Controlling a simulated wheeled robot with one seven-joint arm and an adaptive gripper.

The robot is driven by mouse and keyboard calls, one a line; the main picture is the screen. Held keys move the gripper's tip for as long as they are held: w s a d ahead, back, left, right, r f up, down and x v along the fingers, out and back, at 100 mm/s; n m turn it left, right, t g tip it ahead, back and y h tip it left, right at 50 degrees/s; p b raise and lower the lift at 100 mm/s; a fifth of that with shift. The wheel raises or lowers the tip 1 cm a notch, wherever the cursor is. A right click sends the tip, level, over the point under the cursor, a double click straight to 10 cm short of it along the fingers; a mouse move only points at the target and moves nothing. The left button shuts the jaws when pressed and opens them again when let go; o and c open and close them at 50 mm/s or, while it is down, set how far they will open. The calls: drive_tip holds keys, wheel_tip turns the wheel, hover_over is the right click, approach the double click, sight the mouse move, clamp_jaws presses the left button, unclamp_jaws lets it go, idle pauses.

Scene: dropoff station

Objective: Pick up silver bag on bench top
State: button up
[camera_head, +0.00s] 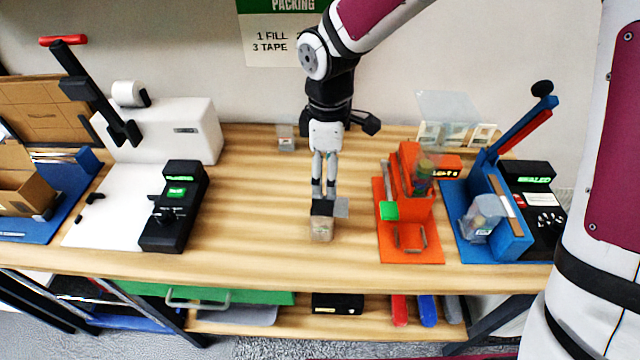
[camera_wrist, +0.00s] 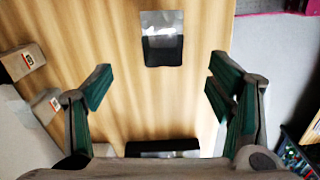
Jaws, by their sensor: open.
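In the wrist view the silver bag (camera_wrist: 162,22) lies flat on the wooden bench, with a silver half and a black half. It is beyond my fingertips, roughly centred between them and apart from them. In the head view the silver patch of the bag (camera_head: 342,207) shows just right of my fingertips. My gripper (camera_head: 323,195) points down over the middle of the bench. In the wrist view my gripper (camera_wrist: 158,88) is open, with nothing between its fingers. The height of the fingertips above the bench is hard to tell.
An orange device (camera_head: 408,240) and a blue sealing device (camera_head: 490,245) stand to the right. A white machine (camera_head: 185,130) stands left. A small clear item (camera_head: 286,138) is behind. Bare bench (camera_head: 250,200) lies left of my gripper.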

sight(329, 219)
drive_tip(key=shift+s+a+f+p, duration=0.1)
drive_tip(key=shift+f+p, duration=0.15)
drive_tip(key=shift+f, duration=2.2)
drive_tip(key=shift+w+a+f+p, duration=0.15)
drive_tip(key=shift+f+p, duration=0.15)
drive_tip(key=shift+f, duration=2.1)
drive_tip(key=shift+s+a+f+p, duration=0.15)
drive_tip(key=shift+f+p, duration=0.1)
drive_tip(key=shift+f, duration=2.2)
drive_tip(key=shift+c, duration=0.2)
drive_tip(key=c, duration=1.1)
